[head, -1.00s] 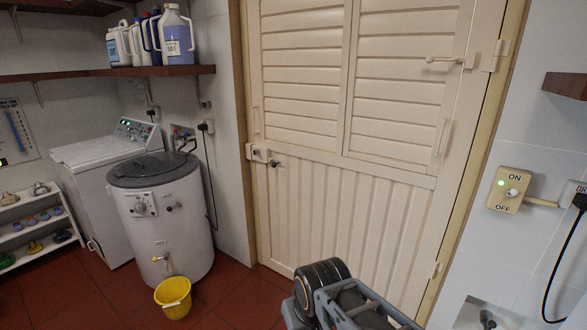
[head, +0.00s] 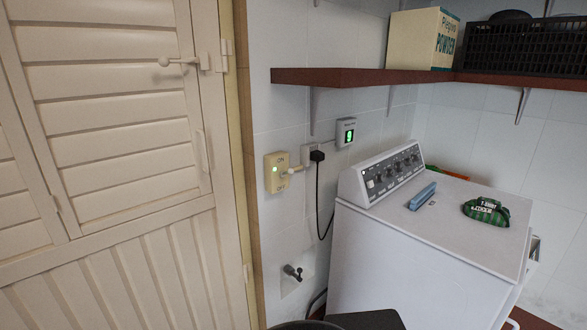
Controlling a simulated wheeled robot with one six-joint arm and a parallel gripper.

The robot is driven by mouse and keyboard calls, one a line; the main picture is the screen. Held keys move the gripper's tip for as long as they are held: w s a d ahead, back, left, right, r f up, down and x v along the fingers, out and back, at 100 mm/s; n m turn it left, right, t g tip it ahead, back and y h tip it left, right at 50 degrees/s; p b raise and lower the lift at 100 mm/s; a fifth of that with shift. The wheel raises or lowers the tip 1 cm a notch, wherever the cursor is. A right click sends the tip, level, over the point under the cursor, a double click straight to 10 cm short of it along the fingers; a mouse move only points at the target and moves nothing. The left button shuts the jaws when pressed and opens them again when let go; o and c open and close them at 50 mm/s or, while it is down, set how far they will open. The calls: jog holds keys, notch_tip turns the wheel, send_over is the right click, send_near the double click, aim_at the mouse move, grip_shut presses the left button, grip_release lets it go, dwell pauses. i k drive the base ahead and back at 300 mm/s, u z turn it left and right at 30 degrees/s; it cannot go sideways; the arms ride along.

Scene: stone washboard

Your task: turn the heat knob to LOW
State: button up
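A white top-panel machine (head: 400,245) stands at the right against the tiled wall. Its raised control panel (head: 388,173) carries several dark knobs in a row and a white switch at its left end. The labels are too small to read, so I cannot tell which knob is the heat knob or where it points. My gripper is not in view. Dark shapes at the bottom edge may be part of my arm.
A blue brush-like object (head: 422,196) and a green labelled bundle (head: 486,211) lie on the machine's lid. A tap (head: 292,273) sits low on the wall. A shelf (head: 360,77) overhangs the machine. A louvred door (head: 115,150) is at left.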

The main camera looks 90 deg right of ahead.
aim_at(390, 172)
jog(key=z, duration=4.15)
jog(key=i, duration=1.65)
